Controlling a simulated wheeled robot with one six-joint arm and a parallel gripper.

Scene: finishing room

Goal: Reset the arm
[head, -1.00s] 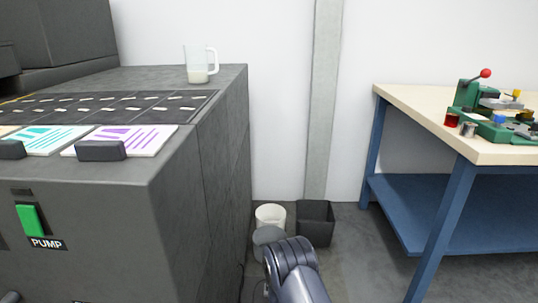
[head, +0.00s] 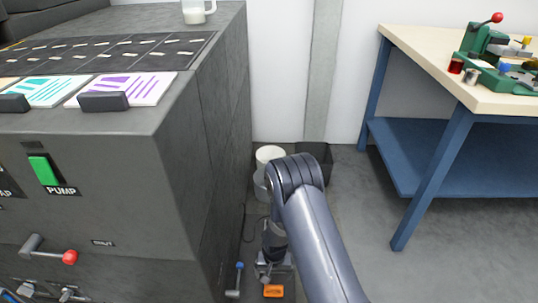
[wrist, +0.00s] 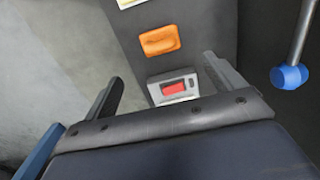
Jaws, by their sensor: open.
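My arm (head: 320,245) reaches up from the bottom of the head view, bends at a dark elbow, and hangs down beyond it. My gripper (head: 272,271) is low beside the grey machine, small and partly hidden in that view. The wrist view shows the two fingers of my gripper (wrist: 162,88) spread wide apart with nothing held between them. Beyond the fingers are an orange handle (wrist: 160,41) and a grey box with a red switch (wrist: 174,88). The orange handle also shows in the head view (head: 273,291).
The grey machine (head: 180,150) stands close on the left, with a red-knobbed lever (head: 69,257) and a blue-knobbed lever (wrist: 288,76). Bins (head: 316,160) stand behind my elbow. A blue-legged workbench (head: 430,185) is at the right. Floor between is clear.

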